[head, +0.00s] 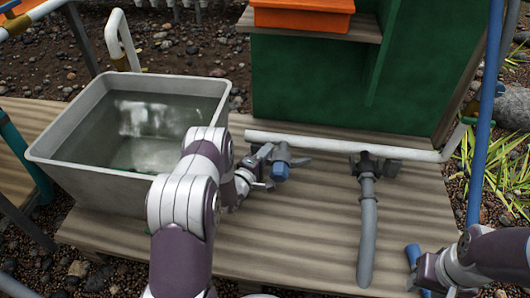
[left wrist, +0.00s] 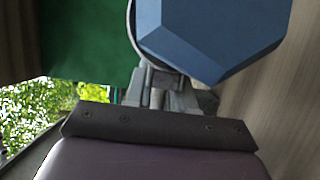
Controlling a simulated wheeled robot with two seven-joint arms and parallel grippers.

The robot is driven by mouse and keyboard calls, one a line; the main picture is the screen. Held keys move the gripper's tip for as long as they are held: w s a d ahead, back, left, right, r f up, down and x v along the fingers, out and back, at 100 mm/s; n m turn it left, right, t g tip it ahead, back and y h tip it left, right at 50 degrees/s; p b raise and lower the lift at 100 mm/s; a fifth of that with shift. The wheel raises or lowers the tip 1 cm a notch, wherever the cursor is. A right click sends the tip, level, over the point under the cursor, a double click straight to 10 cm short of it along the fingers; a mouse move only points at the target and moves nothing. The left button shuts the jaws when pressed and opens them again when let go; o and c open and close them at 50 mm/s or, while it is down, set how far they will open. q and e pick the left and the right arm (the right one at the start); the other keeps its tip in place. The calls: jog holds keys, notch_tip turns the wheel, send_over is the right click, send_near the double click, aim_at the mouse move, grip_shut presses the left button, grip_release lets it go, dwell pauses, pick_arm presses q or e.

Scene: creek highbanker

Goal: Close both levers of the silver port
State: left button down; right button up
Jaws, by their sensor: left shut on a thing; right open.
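The silver-grey port (head: 284,153) sits at the middle of the wooden deck, just in front of the white pipe. The other lever cannot be made out. My right gripper (head: 418,275) is open at the lower right.
A grey water tub (head: 190,85) stands left of my left arm. The green housing (head: 310,80) stands behind.

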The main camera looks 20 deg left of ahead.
pick_arm(q)
jog(key=c, duration=1)
grip_release()
jog(key=shift+c, duration=0.2)
